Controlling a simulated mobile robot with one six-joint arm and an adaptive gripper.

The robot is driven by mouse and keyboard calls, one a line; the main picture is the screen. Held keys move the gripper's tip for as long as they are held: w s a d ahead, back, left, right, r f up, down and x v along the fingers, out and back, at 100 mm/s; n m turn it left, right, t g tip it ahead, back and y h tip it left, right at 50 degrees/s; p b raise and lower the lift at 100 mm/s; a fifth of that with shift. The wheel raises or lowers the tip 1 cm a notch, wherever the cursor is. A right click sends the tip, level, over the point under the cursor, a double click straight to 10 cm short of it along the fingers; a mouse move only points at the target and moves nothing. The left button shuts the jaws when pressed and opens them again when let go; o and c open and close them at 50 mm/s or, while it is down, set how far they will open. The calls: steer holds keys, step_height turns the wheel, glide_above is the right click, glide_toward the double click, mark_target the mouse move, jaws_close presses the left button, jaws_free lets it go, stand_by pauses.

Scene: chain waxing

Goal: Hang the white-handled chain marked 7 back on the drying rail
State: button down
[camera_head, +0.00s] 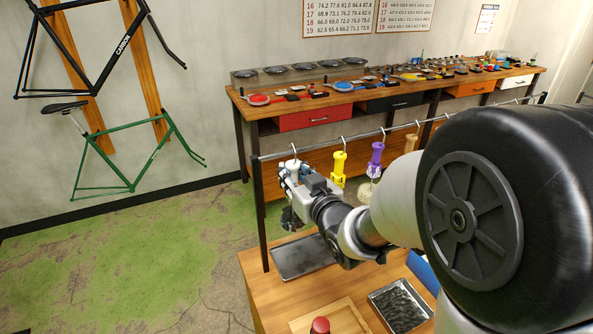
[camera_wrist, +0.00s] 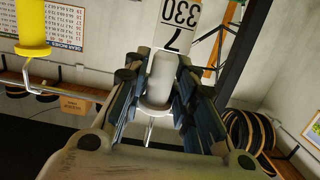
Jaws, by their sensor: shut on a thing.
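My gripper (camera_head: 294,180) is at the left end of the drying rail (camera_head: 323,144), shut on a white handle (camera_wrist: 162,76). The wrist view shows the handle between the two fingers (camera_wrist: 160,95), with a white tag (camera_wrist: 182,28) reading 7 and 330 upside down. The handle's metal hook (camera_head: 293,150) shows at rail height in the head view; I cannot tell whether it rests on the rail. A dark chain bundle (camera_head: 290,219) shows below my gripper, partly hidden.
A yellow handle (camera_head: 338,168) hangs right beside my gripper; it also shows in the wrist view (camera_wrist: 32,30). A purple handle (camera_head: 376,158) and an orange one (camera_head: 410,143) hang further right. A dark tray (camera_head: 303,257) lies on the wooden table below. A cluttered workbench (camera_head: 262,111) stands behind.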

steer(key=shift+w+a+f+b, duration=0.25)
steer(key=shift+w+f+b, duration=0.15)
steer(key=shift+w+f, duration=0.15)
steer(key=shift+w+a+f+b, duration=0.25)
steer(key=shift+w+f+b, duration=0.2)
steer(key=shift+w, duration=0.2)
steer(key=c, duration=1.2)
jaws_free()
steer(key=shift+o, duration=0.4)
steer(key=shift+f, duration=0.1)
steer(key=shift+s, duration=0.1)
steer(key=v, duration=1.1)
